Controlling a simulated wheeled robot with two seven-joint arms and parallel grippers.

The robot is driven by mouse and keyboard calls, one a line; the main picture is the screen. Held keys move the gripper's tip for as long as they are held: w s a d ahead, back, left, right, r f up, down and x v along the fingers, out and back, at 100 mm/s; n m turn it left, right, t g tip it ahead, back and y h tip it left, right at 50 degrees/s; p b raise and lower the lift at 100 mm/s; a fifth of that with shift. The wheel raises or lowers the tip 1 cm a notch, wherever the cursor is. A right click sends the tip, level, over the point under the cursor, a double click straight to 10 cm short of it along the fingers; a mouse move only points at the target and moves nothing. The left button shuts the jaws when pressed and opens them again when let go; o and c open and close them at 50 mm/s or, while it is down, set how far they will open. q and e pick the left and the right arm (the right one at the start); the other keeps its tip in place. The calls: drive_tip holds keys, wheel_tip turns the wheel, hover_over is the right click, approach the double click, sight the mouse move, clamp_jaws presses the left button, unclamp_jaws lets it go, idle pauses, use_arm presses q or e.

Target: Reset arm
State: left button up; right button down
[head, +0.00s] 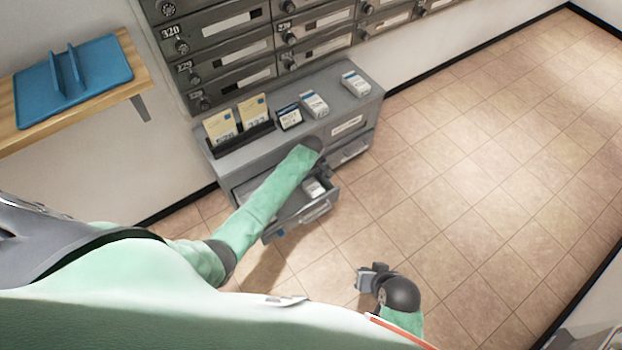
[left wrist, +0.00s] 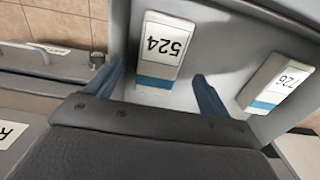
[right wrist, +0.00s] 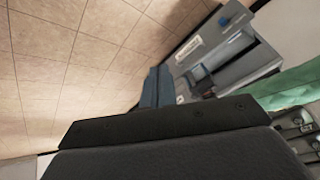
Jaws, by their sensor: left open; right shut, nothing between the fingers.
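My left gripper (head: 319,174) reaches down into the open drawer (head: 318,208) of the grey cabinet. In the left wrist view its blue fingers (left wrist: 158,76) are apart, with the white-and-blue box marked 524 (left wrist: 162,48) between or just beyond them; I cannot tell whether they touch it. A second box, marked 726 (left wrist: 272,84), lies to the right in that view. In the head view a white box (head: 315,188) shows in the drawer beside the gripper. My right gripper (head: 366,278) hangs over the floor, shut and empty; its blue fingers (right wrist: 156,86) are together in the right wrist view.
The grey cabinet (head: 237,158) carries envelopes (head: 220,125), a dark-edged card (head: 289,117) and two white boxes (head: 314,104) (head: 355,82). Mailboxes (head: 230,60) line the wall behind. A wooden shelf (head: 140,82) with a blue tray (head: 100,75) stands left. The tiled floor (head: 480,150) at right is clear.

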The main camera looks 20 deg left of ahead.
use_arm(q)
wheel_tip(320, 180, up, 7)
drive_tip(key=shift+f, duration=0.15)
